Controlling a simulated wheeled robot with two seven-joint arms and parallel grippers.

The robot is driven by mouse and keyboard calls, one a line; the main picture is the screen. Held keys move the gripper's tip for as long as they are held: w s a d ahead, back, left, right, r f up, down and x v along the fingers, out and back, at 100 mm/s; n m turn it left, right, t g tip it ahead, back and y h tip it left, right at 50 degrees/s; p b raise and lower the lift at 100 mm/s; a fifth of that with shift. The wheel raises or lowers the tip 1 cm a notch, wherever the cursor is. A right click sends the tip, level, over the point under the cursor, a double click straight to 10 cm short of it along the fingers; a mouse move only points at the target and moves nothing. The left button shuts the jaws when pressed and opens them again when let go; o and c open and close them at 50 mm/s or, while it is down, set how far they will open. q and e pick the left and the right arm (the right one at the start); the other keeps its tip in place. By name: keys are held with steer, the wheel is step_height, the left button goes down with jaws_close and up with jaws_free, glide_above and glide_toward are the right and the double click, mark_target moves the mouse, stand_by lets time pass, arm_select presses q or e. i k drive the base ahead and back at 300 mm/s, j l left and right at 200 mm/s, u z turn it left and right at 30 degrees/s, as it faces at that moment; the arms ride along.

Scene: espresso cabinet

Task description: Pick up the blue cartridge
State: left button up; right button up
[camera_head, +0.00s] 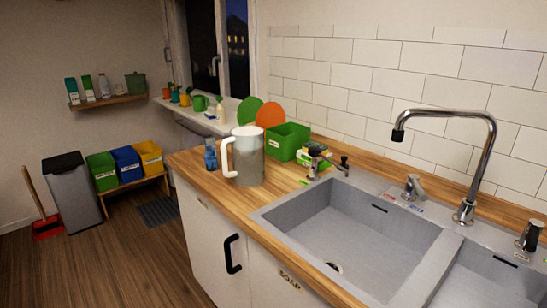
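A small blue object (210,157) stands upright on the wooden counter near its left end, just left of a large white and grey pitcher (250,164). It is the only small blue thing on the counter and may be the blue cartridge, but it is too small in the view to be sure. The pitcher's handle faces it, with a narrow gap between them. Neither of my grippers shows in the head view.
A green bin (287,141) and a dark-topped fixture (322,158) stand right of the pitcher. A double sink (352,235) with a tall faucet (470,160) fills the front right.

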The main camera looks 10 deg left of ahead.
mark_target(210, 156)
steer(key=i+j+z, duration=0.15)
steer(key=j+z, duration=0.35)
steer(key=j, duration=0.15)
steer(key=i+j+z, duration=0.1)
steer(key=j+z, duration=0.4)
steer(key=j, duration=0.15)
steer(key=k+j+z, duration=0.1)
steer(key=j+z, duration=0.35)
steer(key=j, duration=0.2)
